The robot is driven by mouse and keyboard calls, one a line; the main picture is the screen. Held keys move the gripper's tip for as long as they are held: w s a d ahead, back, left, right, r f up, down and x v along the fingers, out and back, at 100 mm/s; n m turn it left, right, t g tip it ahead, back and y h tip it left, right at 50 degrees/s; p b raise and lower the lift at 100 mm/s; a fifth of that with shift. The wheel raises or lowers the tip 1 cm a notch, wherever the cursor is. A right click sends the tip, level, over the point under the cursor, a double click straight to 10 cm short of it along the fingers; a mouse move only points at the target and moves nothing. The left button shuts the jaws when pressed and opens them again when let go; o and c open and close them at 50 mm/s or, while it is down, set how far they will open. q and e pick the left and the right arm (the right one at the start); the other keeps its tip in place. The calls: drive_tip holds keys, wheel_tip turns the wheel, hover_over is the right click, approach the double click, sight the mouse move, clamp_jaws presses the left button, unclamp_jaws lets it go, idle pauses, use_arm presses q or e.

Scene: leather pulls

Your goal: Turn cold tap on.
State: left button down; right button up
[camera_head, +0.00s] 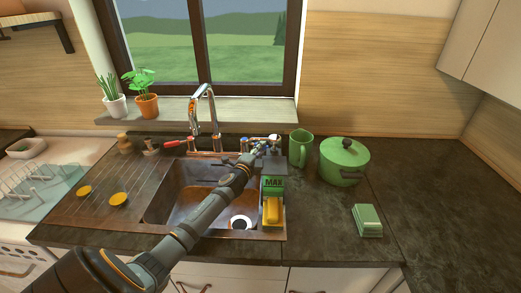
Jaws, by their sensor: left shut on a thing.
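The chrome faucet (207,105) stands at the back of the sink with its spout arched over the basin. The hot tap handle (174,143) with a red grip sticks out to the left of the faucet. The cold tap (273,138) is on the right side, largely hidden behind my left gripper. My left gripper (260,150) reaches across the sink from the lower left and is shut on the cold tap handle. The fingers are small here and hide most of that handle. No water shows from the spout. My right gripper is not in view.
A green mug (300,148) and a green pot (344,160) stand further right. The right counter (430,215) is mostly clear.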

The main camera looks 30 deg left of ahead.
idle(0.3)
use_arm(q)
drive_tip(key=shift+s+a+f+m+g+h, duration=0.1)
drive_tip(key=shift+s+a+m+g+h, duration=0.2)
drive_tip(key=shift+s+m+h, duration=1.15)
drive_tip(key=shift+s+a+r+m+g+h, duration=0.1)
drive_tip(key=shift+a+m+g+h, duration=0.2)
drive_tip(key=shift+m+h, duration=1.3)
drive_tip(key=shift+s+a+f+m+g+h, duration=0.1)
drive_tip(key=shift+s+a+m+g+h, duration=0.4)
drive_tip(key=shift+h, duration=1.95)
drive_tip(key=shift+s+d, duration=0.25)
drive_tip(key=shift+s, duration=0.05)
drive_tip(key=c, duration=1.2)
unclamp_jaws()
